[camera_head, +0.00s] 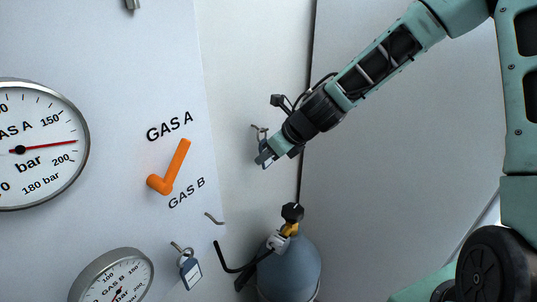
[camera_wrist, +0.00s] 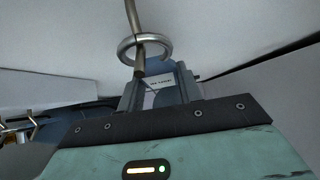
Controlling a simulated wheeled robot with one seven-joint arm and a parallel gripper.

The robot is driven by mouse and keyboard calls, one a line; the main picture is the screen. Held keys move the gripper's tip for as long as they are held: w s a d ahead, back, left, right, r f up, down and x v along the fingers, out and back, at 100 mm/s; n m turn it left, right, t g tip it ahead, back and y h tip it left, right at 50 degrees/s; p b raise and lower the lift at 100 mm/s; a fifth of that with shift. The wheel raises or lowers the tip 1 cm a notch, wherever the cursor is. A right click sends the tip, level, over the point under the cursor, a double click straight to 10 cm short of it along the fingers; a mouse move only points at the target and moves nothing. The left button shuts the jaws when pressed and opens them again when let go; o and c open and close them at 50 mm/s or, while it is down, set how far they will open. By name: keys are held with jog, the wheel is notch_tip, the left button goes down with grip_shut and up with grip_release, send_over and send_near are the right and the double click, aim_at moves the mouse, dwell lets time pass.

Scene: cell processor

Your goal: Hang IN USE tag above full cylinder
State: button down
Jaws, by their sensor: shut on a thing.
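My gripper (camera_head: 266,158) is shut on a blue and white tag (camera_wrist: 160,78) in front of the back wall. The tag's lettering is too small to read for certain. Its metal ring (camera_wrist: 145,48) is above the fingers, and a wall hook (camera_wrist: 134,15) appears to pass through the ring. The hook (camera_head: 258,128) also shows in the head view, just above my gripper. A blue-grey cylinder (camera_head: 290,270) with a black knob stands below my gripper. A second blue and white tag (camera_head: 190,271) hangs from a hook by the lower gauge.
The GAS A gauge (camera_head: 40,145) reads a little under 200 bar. The GAS B gauge (camera_head: 112,280) is partly cut off. An orange lever (camera_head: 170,168) points up towards GAS A. An empty hook (camera_head: 214,219) sticks out at the panel's edge. A black hose (camera_head: 230,262) leads towards the cylinder.

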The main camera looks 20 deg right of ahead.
jog(key=shift+s+f, duration=0.1)
jog(key=shift+c, duration=2)
grip_release()
jog(key=p+v, duration=0.1)
jog(key=v, duration=0.6)
